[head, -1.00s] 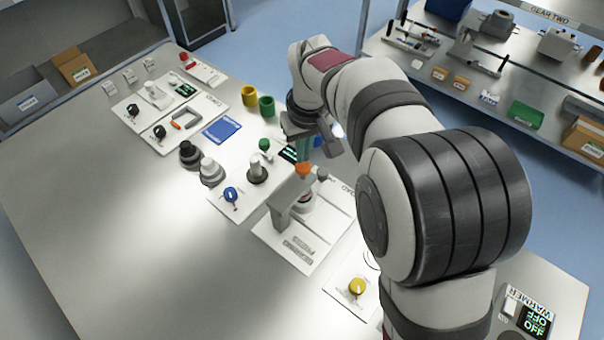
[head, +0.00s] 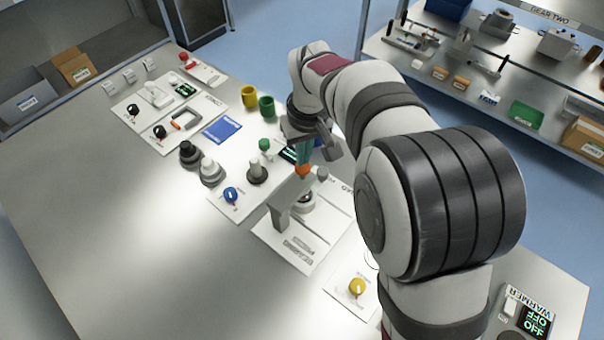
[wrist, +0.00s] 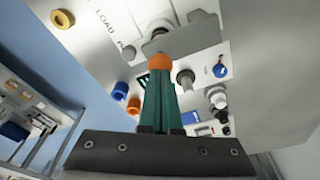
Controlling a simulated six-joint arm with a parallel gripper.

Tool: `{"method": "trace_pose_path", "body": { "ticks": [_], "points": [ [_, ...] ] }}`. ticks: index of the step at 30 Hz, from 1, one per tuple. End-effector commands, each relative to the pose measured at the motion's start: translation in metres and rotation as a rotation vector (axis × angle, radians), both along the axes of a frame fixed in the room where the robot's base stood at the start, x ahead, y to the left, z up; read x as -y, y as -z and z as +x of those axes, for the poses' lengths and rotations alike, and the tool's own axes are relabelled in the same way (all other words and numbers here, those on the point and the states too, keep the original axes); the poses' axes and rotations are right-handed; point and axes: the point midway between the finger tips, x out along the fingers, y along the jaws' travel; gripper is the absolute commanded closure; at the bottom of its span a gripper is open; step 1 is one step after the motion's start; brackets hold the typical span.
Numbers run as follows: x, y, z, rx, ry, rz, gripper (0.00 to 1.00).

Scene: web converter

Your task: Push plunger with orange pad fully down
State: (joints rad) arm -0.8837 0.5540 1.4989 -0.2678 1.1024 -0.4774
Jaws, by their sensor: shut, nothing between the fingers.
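The orange pad (head: 303,169) tops the plunger on a grey press frame (head: 281,209). The press stands on a white base plate (head: 300,250) in the middle of the table. My gripper (head: 303,162) is shut, with its teal fingers together and pointing down at the pad from above. In the wrist view the closed fingertips (wrist: 160,72) meet the near edge of the orange pad (wrist: 160,62) and seem to touch it. Nothing is held between the fingers. The plunger's shaft is hidden, so its depth is unclear.
A white-capped post (head: 209,171), a dark post (head: 188,153) and a blue knob (head: 231,195) stand left of the press. Yellow (head: 249,95) and green (head: 267,106) cups stand behind.

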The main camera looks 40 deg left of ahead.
Motion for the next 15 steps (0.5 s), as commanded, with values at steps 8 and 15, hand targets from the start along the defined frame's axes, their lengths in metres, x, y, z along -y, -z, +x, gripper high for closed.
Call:
{"method": "trace_pose_path", "body": {
  "ticks": [8,15],
  "points": [
    [0.0,0.009,0.0,-0.001,0.0,-0.001,1.0],
    [0.0,0.016,0.0,-0.001,0.0,-0.001,1.0]
  ]
}}
